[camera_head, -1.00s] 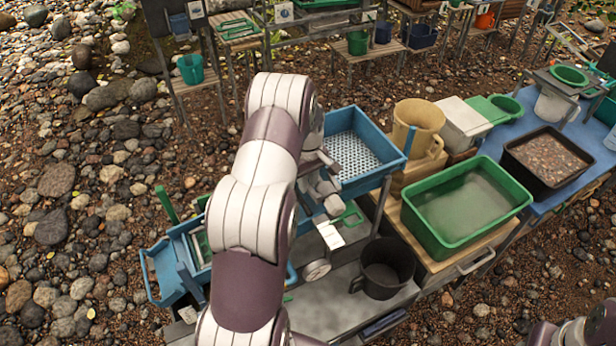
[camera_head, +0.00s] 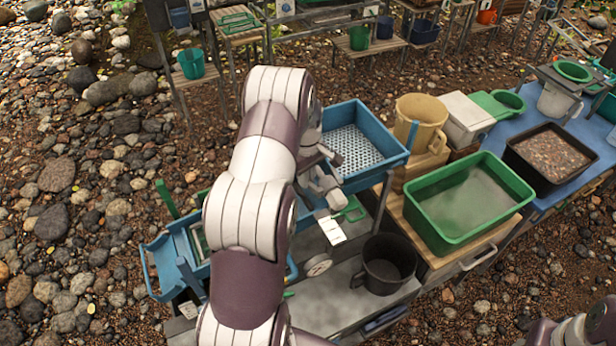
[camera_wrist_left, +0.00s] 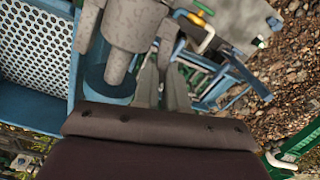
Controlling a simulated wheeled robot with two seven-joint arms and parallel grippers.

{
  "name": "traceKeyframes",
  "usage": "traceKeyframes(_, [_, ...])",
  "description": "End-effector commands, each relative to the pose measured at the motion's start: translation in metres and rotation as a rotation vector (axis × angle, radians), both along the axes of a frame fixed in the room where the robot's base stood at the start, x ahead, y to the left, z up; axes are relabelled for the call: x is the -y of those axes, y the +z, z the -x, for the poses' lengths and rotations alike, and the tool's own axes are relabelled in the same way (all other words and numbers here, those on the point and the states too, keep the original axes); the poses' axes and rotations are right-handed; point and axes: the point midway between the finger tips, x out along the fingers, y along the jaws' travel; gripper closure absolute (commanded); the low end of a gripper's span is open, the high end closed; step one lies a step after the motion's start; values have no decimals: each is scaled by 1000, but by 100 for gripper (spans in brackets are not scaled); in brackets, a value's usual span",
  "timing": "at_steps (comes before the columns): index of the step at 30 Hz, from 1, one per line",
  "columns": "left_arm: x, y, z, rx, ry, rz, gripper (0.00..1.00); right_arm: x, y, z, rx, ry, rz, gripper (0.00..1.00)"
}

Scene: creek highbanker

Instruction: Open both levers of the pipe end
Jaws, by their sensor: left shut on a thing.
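The pipe end (camera_wrist_left: 139,25) is a thick grey speckled fitting in the left wrist view, with a narrower neck running toward a blue round part. One grey lever (camera_wrist_left: 88,22) lies along its left side. The other lever (camera_wrist_left: 166,42) is on its right side. My left gripper (camera_wrist_left: 163,80) has its fingers at this right lever and is shut on it; the exact contact is hard to see. In the head view my left gripper (camera_head: 325,185) is beside the blue sieve box, and my arm hides much around it. My right gripper is not in view; only part of that arm shows at bottom right.
A blue box with a perforated floor (camera_head: 397,157) stands right of my left gripper. A dark mug (camera_head: 386,272) is on the grey top below. A green basin (camera_head: 520,192) and tan jug (camera_head: 432,112) stand to the right. Stony ground lies left.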

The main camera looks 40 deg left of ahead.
Motion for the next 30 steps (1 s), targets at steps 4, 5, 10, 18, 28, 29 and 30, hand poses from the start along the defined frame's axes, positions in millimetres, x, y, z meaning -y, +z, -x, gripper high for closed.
traceKeyframes(4, [-1, -2, 5, 2, 128, -1, 100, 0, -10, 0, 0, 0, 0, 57])
traceKeyframes(5, [-1, -1, 7, 3, 157, -1, 100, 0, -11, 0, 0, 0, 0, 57])
traceKeyframes(10, [-1, -1, 14, 3, 319, -1, 100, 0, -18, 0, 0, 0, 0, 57])
traceKeyframes(18, [2, 0, 24, 3, 550, -1, 100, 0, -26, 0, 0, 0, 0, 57])
traceKeyframes(28, [5, 1, 32, 3, 739, -1, 100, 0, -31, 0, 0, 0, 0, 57])
traceKeyframes(29, [6, 1, 32, 3, 750, -1, 100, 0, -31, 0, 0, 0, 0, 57])
traceKeyframes(30, [6, 1, 33, 3, 763, -1, 100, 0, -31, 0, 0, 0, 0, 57])
